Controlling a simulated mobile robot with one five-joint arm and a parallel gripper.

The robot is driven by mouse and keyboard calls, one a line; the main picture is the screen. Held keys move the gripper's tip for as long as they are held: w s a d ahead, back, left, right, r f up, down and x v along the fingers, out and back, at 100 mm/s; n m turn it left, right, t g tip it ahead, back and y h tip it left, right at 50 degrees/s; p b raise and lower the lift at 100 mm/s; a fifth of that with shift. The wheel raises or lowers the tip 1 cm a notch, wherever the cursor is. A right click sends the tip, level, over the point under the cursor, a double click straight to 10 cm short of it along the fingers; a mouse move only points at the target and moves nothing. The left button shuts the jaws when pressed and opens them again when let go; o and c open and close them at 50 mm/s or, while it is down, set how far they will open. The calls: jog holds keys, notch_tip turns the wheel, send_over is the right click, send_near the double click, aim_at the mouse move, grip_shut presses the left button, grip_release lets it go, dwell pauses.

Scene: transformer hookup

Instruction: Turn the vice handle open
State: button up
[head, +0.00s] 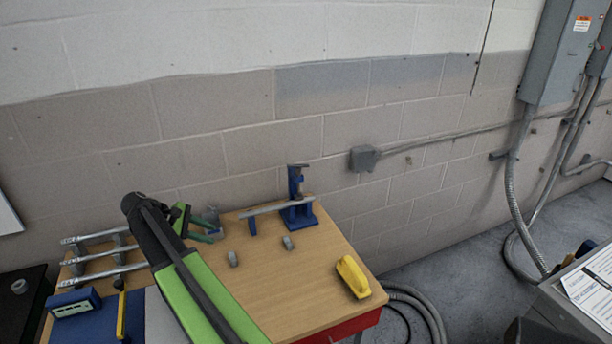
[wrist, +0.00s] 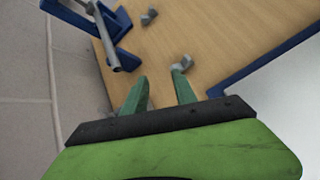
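A blue vice (head: 300,212) stands at the back right corner of the wooden bench top, with a dark piece at its top. A grey metal pipe (head: 262,208) runs from it to the left over a small blue support (head: 253,225). In the wrist view the blue vice (wrist: 124,60) and pipe (wrist: 108,42) show at the upper left. I cannot clearly make out the vice handle. My gripper (head: 206,228) is left of the vice, apart from it. In the wrist view its green fingers (wrist: 160,86) are spread with nothing between them.
Grey fittings (head: 233,258) (head: 288,243) lie on the bench top (head: 280,285). A yellow tool (head: 353,278) lies at its right edge. Several pipes (head: 105,257) rest on a rack at left. The block wall (head: 200,160) stands close behind, with a grey wall box (head: 364,158).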

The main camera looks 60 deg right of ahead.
aim_at(306, 166)
jog(key=d+r+g+b, duration=0.1)
jog(key=d, duration=0.5)
jog(key=s+d+r+n+g+h, duration=0.1)
jog(key=d+r+g, duration=0.1)
jog(key=d, duration=0.5)
jog(key=d+r+n+g+h+b, duration=0.1)
jog(key=d+r+g, duration=0.1)
jog(key=d, duration=0.4)
jog(key=shift+s+d+b, duration=0.15)
jog(key=shift+s+b, duration=0.2)
jog(key=s+d+r+n+g+b, duration=0.1)
jog(key=s+d+r+g, duration=0.15)
jog(key=d, duration=0.25)
jog(key=s+d+r+g, duration=0.1)
jog(key=d+r+g, duration=0.2)
jog(key=d, duration=0.1)
jog(key=x, duration=1.2)
jog(key=shift+s+d+r, duration=0.15)
jog(key=shift+d+r, duration=0.2)
jog(key=shift+d, duration=0.1)
